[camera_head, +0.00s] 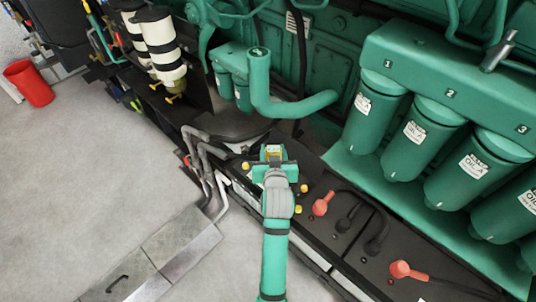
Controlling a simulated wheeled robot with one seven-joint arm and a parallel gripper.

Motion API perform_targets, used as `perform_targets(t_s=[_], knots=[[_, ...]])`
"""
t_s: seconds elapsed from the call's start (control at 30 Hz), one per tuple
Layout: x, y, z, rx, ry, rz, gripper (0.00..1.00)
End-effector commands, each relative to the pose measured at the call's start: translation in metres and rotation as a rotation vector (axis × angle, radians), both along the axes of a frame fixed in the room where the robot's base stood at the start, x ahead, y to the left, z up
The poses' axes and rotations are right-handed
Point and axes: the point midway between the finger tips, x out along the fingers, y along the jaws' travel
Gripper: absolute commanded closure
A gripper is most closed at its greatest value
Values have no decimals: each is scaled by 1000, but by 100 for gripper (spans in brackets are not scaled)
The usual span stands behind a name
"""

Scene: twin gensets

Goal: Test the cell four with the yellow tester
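My gripper (272,158) is in the middle of the head view, above the dark battery tops along the base of the green engine. A small yellow piece (272,149), which looks like the yellow tester, shows between its fingers, and the gripper appears shut on it. Yellow cell caps show around the gripper: one to its left (245,166), and two to its right (304,188) and lower right (298,209). No cell numbers are readable, so I cannot tell which is cell four. My wrist and forearm hide part of the battery top.
Red terminal covers (321,206) (405,269) and black cables (378,238) lie on the batteries. Green oil filters (430,123) stand at the right. A green elbow pipe (290,103) rises just behind my gripper. Grey pipes (203,150) run at the left; the floor (80,180) is open, with a red bucket (30,84).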

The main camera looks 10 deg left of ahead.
Motion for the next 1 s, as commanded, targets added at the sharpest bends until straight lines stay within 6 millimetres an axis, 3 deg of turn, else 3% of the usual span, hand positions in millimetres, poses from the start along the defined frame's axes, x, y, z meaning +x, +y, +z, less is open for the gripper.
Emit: perform_targets(t_s=[1.0], knots=[[71,-52,-2,-1,-2,0,86]])
